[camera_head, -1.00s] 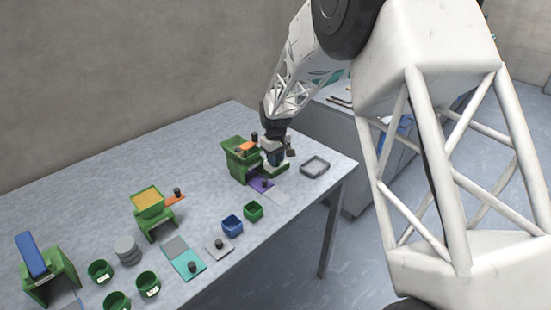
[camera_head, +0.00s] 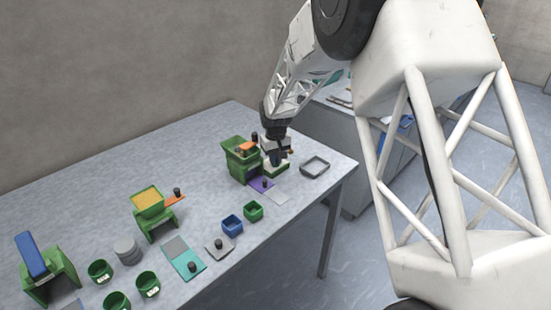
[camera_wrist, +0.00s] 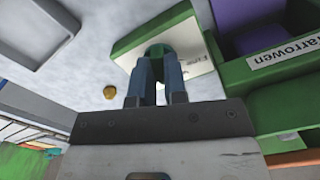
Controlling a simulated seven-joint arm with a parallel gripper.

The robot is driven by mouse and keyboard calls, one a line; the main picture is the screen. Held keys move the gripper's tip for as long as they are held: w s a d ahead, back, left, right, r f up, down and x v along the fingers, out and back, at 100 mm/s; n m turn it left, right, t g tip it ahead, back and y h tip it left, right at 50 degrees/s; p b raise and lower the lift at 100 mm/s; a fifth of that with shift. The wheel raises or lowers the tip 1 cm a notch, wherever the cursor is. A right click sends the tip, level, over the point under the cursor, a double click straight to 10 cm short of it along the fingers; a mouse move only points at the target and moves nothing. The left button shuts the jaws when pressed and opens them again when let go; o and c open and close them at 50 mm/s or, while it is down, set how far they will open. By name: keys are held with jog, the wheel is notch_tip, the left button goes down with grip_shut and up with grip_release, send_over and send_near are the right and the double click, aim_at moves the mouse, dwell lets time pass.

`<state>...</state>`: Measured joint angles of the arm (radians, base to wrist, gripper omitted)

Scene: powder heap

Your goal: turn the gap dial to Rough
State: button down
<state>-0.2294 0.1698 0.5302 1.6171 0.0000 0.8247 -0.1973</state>
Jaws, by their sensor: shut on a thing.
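The gap dial's green knob (camera_wrist: 158,52) stands on a cream plate (camera_wrist: 180,45) with a green edge, beside the green mill. The word "Fine" shows on the plate to the right of my fingers; a "Rough" mark is not visible. My gripper (camera_wrist: 156,72) points at the dial and its two blue-grey fingers are shut on the knob, hiding much of it. In the head view, my gripper (camera_head: 276,160) is at the right side of the green mill (camera_head: 240,160), low over the dial's base (camera_head: 277,170).
A small gold piece (camera_wrist: 110,92) lies left of my fingers. A grey tray (camera_head: 315,167) is to the right.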

jog(key=c, duration=1.2)
grip_release()
jog(key=shift+o, duration=0.2)
jog(key=shift+r, duration=0.1)
jog(key=shift+r, duration=3.8)
